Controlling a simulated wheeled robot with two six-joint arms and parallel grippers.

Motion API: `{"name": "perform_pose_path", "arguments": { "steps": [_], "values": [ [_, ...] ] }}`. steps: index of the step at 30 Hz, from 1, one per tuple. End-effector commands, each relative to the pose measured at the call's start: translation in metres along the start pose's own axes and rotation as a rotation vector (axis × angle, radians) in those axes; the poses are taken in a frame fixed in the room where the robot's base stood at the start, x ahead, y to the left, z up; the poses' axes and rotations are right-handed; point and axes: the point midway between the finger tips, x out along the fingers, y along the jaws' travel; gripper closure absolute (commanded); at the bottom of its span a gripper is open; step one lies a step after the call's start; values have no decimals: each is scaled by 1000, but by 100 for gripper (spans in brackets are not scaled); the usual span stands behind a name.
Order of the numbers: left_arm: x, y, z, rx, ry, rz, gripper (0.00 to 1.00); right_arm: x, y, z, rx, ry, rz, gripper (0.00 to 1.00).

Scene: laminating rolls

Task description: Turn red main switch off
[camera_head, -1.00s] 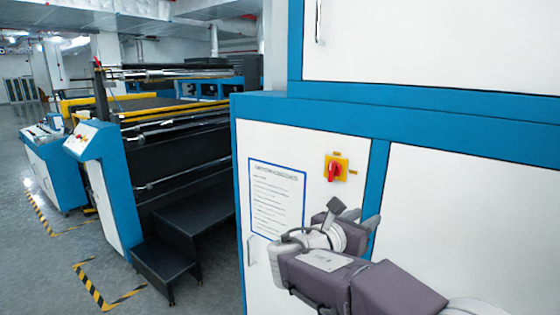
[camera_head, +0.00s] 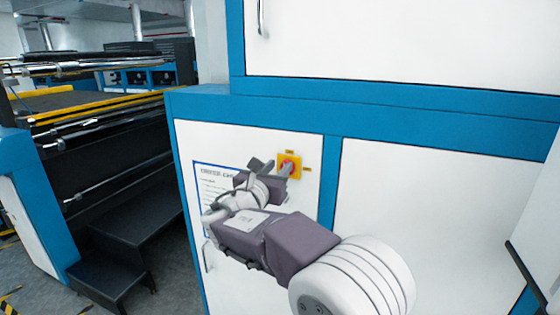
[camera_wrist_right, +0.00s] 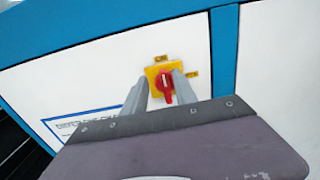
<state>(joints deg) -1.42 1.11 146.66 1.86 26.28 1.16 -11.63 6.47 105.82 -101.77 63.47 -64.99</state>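The red main switch (camera_head: 289,161) is a red knob on a yellow plate on the white cabinet door. In the right wrist view the red knob (camera_wrist_right: 165,86) shows between my fingers, its grip bar roughly upright. My right gripper (camera_head: 272,166) is in front of the switch, fingers pointing at the panel. The right wrist view shows the gripper (camera_wrist_right: 161,88) open, one finger on each side of the knob. The right finger covers part of the yellow plate. I cannot tell whether the fingers touch the knob. My left gripper is not in view.
A notice sheet with a blue border (camera_wrist_right: 85,124) is on the door left of the switch. A blue frame post (camera_head: 328,180) stands right of it. Black steps (camera_head: 115,250) and the roller machine (camera_head: 80,130) are at the left.

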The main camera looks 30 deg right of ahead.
Motion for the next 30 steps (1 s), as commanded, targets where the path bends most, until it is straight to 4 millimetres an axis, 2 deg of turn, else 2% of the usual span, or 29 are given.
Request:
{"name": "perform_pose_path", "arguments": {
  "steps": [1,5,13,15,17,25,30],
  "values": [
    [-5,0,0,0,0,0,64,8,0,2,-1,0,-3,66],
    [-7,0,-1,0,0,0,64,20,0,1,0,0,-1,66],
    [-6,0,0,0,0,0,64,22,0,0,1,0,1,66],
    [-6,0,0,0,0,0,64,22,0,0,1,0,1,86],
    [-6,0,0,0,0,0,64,22,0,0,1,0,1,100],
    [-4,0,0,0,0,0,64,22,0,-1,9,-1,1,100],
    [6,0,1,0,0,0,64,21,-2,-3,59,-3,0,100]
  ]
}}
